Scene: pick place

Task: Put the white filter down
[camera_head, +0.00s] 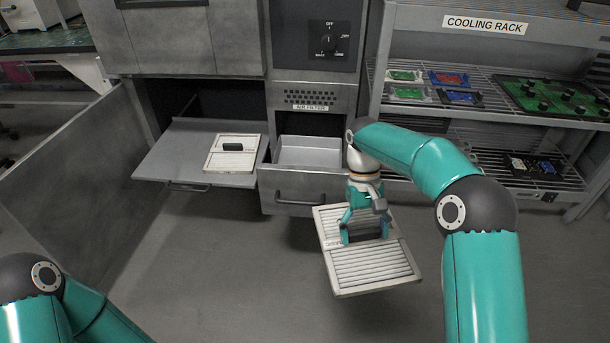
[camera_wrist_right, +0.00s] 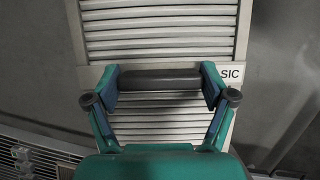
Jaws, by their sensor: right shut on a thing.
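The white filter (camera_head: 372,265) is a slatted square panel with a dark handle. My right gripper (camera_head: 366,236) is shut on its handle and holds it in the air, in front of and to the right of the open drawer. In the right wrist view the fingers of the right gripper (camera_wrist_right: 158,92) close on the two ends of the dark handle (camera_wrist_right: 158,79), with the white filter (camera_wrist_right: 160,38) behind it and the letters "SIC" on its right. My left arm shows at the lower left of the head view, but its gripper is out of view.
An open drawer (camera_head: 292,196) labelled AIR FILTER above is empty. Left of it, a pulled-out grey shelf (camera_head: 180,152) holds another pale filter (camera_head: 232,160). A cooling rack (camera_head: 480,105) with coloured boards stands right. An open cabinet door (camera_head: 75,190) stands left. Floor below is clear.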

